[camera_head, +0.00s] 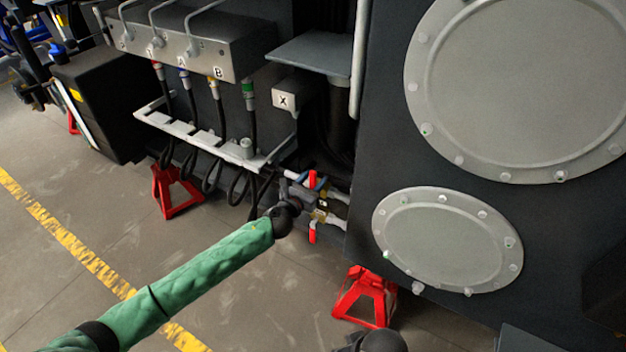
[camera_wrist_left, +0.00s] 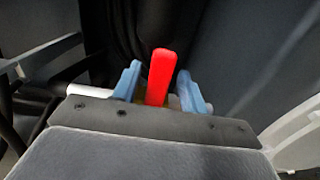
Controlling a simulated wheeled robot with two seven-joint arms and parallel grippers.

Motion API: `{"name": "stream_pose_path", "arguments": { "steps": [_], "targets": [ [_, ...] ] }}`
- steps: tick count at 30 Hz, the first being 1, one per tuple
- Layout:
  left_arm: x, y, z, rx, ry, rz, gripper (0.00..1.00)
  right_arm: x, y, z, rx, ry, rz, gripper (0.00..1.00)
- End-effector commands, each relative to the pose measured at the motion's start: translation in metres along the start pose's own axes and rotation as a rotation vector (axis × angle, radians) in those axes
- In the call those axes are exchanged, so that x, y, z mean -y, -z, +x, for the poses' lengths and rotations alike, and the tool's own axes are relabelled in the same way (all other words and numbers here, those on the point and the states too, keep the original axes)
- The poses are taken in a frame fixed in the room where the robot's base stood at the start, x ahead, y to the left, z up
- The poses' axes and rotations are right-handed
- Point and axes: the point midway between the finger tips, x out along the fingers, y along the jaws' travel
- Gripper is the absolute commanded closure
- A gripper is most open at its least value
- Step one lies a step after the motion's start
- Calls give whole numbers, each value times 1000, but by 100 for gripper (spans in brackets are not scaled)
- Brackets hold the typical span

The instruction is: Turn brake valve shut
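Two red valve handles show in the head view, an upper one (camera_head: 312,180) and a lower one (camera_head: 312,232), on pipework low on the chassis. My left gripper (camera_head: 318,186) reaches in from the left at the upper handle. In the left wrist view a red handle (camera_wrist_left: 160,75) stands upright between the two blue fingers of this gripper (camera_wrist_left: 159,88). A narrow gap shows on each side of the handle, so the gripper looks open around it. The valve body is mostly hidden behind the gripper. My right gripper's fingers do not show.
A grey rail (camera_head: 205,137) with hoses hangs left of the valves. Red stands (camera_head: 172,190) (camera_head: 366,296) are on the floor. Large round cover plates (camera_head: 520,85) (camera_head: 447,240) are on the dark wall to the right. Floor at lower left is clear.

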Motion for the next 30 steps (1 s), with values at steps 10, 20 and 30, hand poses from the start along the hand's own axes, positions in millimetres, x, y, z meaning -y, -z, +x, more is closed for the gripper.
{"name": "stream_pose_path", "arguments": {
  "steps": [10, 20, 30],
  "targets": [
    [-1, 0, -13, 1, 0, 0, 57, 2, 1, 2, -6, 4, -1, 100],
    [0, 2, -62, -1, 0, -1, 57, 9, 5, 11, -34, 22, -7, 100],
    [0, 0, -78, 0, 0, 0, 57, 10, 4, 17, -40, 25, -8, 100]
  ]
}}
